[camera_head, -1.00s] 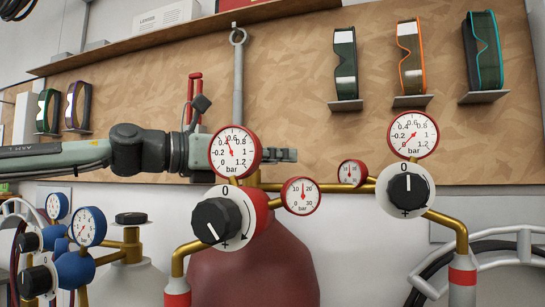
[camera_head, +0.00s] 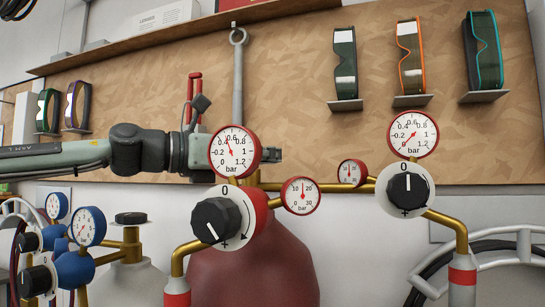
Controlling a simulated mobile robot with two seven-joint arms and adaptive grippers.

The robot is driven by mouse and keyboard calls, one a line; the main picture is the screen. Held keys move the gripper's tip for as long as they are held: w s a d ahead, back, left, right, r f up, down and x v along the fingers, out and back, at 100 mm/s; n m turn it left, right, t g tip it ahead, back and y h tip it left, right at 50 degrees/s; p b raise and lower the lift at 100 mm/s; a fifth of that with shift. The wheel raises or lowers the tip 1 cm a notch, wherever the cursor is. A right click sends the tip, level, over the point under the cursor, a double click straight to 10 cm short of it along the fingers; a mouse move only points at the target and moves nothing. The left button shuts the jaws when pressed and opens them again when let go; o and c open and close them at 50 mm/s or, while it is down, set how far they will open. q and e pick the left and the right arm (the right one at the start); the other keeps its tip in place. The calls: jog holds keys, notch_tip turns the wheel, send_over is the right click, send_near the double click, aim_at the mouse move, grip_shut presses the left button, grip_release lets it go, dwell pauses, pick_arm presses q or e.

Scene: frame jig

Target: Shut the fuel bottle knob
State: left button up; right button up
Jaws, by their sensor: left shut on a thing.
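The red fuel bottle (camera_head: 252,280) stands in the middle, behind a brass regulator. The regulator has a large red-rimmed gauge (camera_head: 233,149), a small gauge (camera_head: 301,196) and a black dial (camera_head: 216,221) on a white 0-to-plus disc. My left gripper (camera_head: 273,155) reaches in from the left, behind the large gauge, above the bottle. Only its fingertips show, past the gauge's right side. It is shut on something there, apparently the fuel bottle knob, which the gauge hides. My right gripper is not in view.
A second dial (camera_head: 408,190) and gauge (camera_head: 413,134) stand at the right. Blue regulators (camera_head: 74,268) and a bottle with a black top knob (camera_head: 131,218) stand at lower left. Goggles (camera_head: 411,60) sit on small shelves on the board behind.

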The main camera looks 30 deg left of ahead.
pick_arm(q)
jog(key=shift+d+m+g+h, duration=0.15)
jog(key=shift+m+g+h, duration=0.25)
jog(key=shift+m+h, duration=0.15)
jog(key=shift+s+d+f+m+g+h, duration=0.1)
jog(key=shift+s+d+m+g+h, duration=0.1)
jog(key=shift+m+g+h, duration=0.7)
jog(key=shift+s+d+m+g+h, duration=0.15)
jog(key=shift+m+g+h, duration=0.5)
jog(key=shift+h, duration=0.3)
jog(key=shift+s+d+m+g+h, duration=0.25)
jog(key=shift+m+g+h, duration=0.4)
jog(key=shift+g, duration=0.3)
jog(key=shift+s+d+m+g+h, duration=0.1)
jog(key=shift+s+m+g+h, duration=0.1)
jog(key=shift+m+g+h, duration=0.55)
jog(key=shift+s+m+g, duration=0.2)
jog(key=shift+m+g, duration=0.2)
jog(key=shift+g, duration=0.45)
jog(key=o, duration=1.4)
jog(key=shift+c, duration=0.2)
jog(key=v, duration=1.2)
